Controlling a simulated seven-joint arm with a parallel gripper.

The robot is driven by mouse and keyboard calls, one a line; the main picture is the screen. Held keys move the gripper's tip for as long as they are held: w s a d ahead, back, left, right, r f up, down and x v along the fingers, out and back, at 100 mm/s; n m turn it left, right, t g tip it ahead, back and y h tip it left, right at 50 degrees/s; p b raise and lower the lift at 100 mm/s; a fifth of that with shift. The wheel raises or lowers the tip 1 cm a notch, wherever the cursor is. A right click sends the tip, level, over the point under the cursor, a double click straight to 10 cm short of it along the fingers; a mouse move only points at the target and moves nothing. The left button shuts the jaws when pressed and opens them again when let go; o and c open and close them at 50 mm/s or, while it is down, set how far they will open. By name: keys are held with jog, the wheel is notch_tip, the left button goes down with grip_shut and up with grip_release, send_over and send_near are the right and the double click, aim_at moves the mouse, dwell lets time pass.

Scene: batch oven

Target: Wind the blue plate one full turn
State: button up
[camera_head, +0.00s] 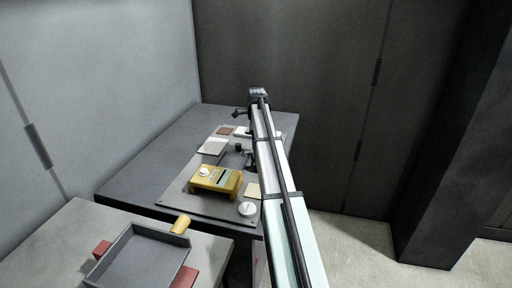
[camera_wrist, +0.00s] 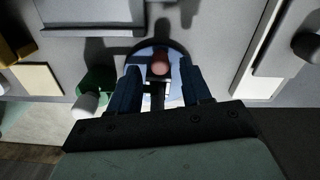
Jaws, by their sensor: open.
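In the wrist view the blue plate (camera_wrist: 176,73) is a round, pale blue disc, partly in shadow and partly covered by my fingers. A reddish rounded knob (camera_wrist: 160,64) stands up from it, with a dark stem-like part below. My gripper (camera_wrist: 159,74) is open, with one blue finger to the left of the knob and one to the right. I see a gap on both sides; contact is not visible. In the head view my arm hides the plate, and the gripper cannot be made out clearly.
A green piece with a white knob (camera_wrist: 85,103) is close left of my fingers. In the head view a yellow box (camera_head: 217,180) and a white dial (camera_head: 248,209) sit on the grey board. A grey tray (camera_head: 140,262) stands on the nearer table.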

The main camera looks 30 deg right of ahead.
notch_tip(320, 180, up, 10)
jog(key=shift+r, duration=0.25)
dwell(0.6)
